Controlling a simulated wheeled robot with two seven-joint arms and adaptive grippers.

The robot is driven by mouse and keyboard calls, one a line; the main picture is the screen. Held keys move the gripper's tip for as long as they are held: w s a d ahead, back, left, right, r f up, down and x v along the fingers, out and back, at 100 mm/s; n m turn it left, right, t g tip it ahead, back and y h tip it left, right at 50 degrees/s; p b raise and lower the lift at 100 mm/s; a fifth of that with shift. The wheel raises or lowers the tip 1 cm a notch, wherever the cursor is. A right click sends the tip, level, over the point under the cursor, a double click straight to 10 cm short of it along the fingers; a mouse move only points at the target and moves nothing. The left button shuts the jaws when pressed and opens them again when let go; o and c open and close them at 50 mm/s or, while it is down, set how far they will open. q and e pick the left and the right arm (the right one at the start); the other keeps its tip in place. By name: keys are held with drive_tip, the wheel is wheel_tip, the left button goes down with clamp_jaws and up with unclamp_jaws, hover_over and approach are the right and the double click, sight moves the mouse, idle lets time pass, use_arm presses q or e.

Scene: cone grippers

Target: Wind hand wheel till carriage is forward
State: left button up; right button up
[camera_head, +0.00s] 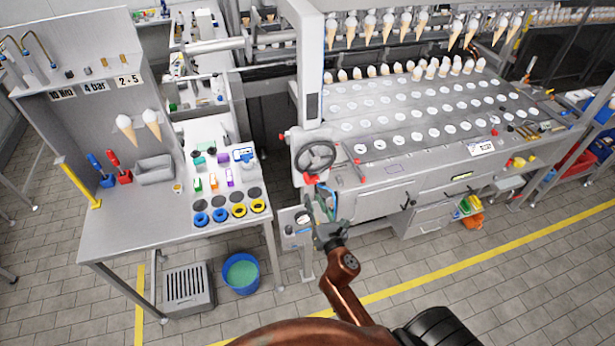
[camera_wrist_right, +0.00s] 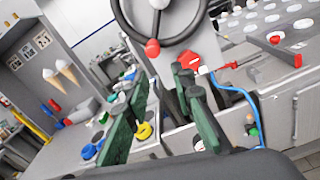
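The hand wheel (camera_head: 315,157), dark with several spokes, is mounted on the front left corner of the white machine. It also fills the top of the right wrist view (camera_wrist_right: 160,18), partly cut off. Its red knob (camera_wrist_right: 152,48) sits at the bottom of the rim. My right gripper (camera_head: 320,204) is just below the wheel, its green fingers spread apart with nothing between them. In the right wrist view (camera_wrist_right: 166,88) the fingers point up towards the knob without touching it. I cannot tell for sure which part is the carriage. My left gripper is not in view.
A white upright post (camera_head: 309,65) stands behind the wheel. The machine's perforated top (camera_head: 400,118) carries several cones at its back. A grey workbench (camera_head: 140,228) with tools is on the left. A blue bucket (camera_head: 241,273) stands on the floor. A blue cable (camera_wrist_right: 240,100) runs beside the right finger.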

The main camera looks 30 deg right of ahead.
sight(308, 182)
drive_tip(key=shift+w+d+r+n, duration=0.1)
drive_tip(key=shift+w+r+n, duration=0.05)
drive_tip(key=shift+r, duration=0.45)
drive_tip(key=shift+w+r+n, duration=0.1)
drive_tip(key=shift+r+n, duration=0.05)
drive_tip(key=shift+r, duration=0.45)
drive_tip(key=p+x, duration=0.1)
drive_tip(key=x, duration=0.5)
drive_tip(key=shift+w, duration=0.1)
drive_tip(key=shift+w+d, duration=0.1)
drive_tip(key=shift+w, duration=0.35)
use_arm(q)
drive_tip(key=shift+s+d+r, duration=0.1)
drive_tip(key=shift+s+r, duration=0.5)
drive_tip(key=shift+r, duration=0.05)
use_arm(e)
clamp_jaws()
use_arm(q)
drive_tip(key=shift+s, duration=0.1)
